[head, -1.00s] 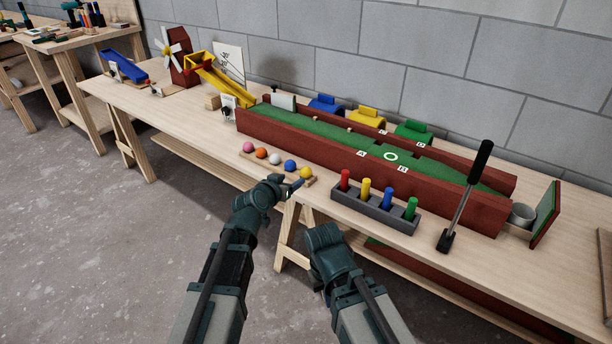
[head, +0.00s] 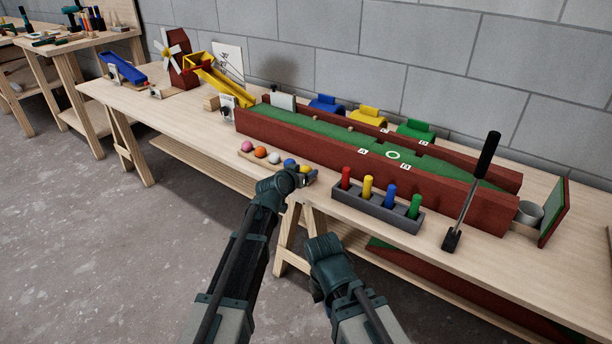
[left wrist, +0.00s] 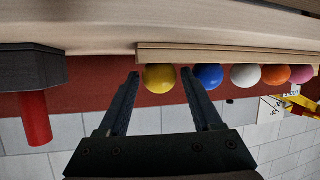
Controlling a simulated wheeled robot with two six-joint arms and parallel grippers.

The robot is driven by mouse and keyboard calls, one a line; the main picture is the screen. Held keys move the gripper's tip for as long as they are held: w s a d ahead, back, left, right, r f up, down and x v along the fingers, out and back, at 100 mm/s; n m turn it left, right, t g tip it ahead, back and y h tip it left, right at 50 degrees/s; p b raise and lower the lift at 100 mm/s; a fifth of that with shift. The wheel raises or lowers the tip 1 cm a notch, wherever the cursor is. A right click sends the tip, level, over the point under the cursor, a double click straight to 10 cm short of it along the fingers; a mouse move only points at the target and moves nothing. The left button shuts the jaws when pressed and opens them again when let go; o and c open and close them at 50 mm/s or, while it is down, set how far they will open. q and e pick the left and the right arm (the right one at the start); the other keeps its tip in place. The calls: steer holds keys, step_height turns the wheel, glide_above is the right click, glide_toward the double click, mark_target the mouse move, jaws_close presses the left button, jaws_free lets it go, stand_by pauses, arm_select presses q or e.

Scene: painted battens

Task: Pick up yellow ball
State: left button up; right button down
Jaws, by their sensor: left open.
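The yellow ball (left wrist: 160,77) sits at the end of a row of balls on a wooden holder (left wrist: 225,54). In the left wrist view, which is upside down, my left gripper (left wrist: 161,73) is open, with one fingertip on each side of the ball. I cannot tell whether the fingers touch it. In the head view my left gripper (head: 303,178) is at the right end of the row and hides most of the yellow ball (head: 304,168). My right arm (head: 325,250) shows low in the head view, but its gripper does not.
The blue ball (left wrist: 208,76) is close beside one left finger. White, orange and pink balls (head: 247,147) follow in the row. A grey peg rack (head: 375,208) stands to the right, and the long red-walled green lane (head: 340,138) runs behind. The bench's front edge is close.

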arm_select(q)
jaws_close()
stand_by(0.3)
steer(key=shift+r, duration=0.1)
